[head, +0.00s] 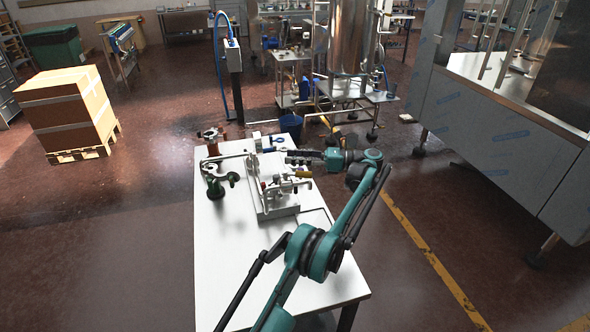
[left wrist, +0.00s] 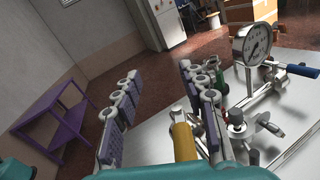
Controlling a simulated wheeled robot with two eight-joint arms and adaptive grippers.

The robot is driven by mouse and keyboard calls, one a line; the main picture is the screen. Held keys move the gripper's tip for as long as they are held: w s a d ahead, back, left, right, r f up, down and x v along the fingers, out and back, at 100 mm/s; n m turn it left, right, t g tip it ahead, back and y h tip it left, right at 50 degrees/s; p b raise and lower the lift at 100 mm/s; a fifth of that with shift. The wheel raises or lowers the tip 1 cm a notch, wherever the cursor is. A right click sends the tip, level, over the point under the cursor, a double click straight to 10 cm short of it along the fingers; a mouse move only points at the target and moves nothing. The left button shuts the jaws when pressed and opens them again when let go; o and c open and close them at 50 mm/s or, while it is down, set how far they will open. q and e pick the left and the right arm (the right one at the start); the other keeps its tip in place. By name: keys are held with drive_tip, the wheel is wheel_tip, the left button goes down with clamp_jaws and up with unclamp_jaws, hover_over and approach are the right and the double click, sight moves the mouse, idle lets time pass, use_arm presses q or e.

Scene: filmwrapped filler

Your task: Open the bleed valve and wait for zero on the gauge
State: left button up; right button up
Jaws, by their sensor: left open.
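I cannot tell which handle is the bleed valve. Nothing is clearly held. My right gripper is not seen.
The white table (head: 235,270) has bare room at its front. Green valve parts (head: 215,187) stand at its left side. A blue bucket (head: 291,126) is on the floor behind. Cardboard boxes on a pallet (head: 67,108) are at left, and a large steel machine (head: 490,130) is at right.

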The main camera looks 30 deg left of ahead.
use_arm(q)
drive_tip(key=shift+r, duration=1.45)
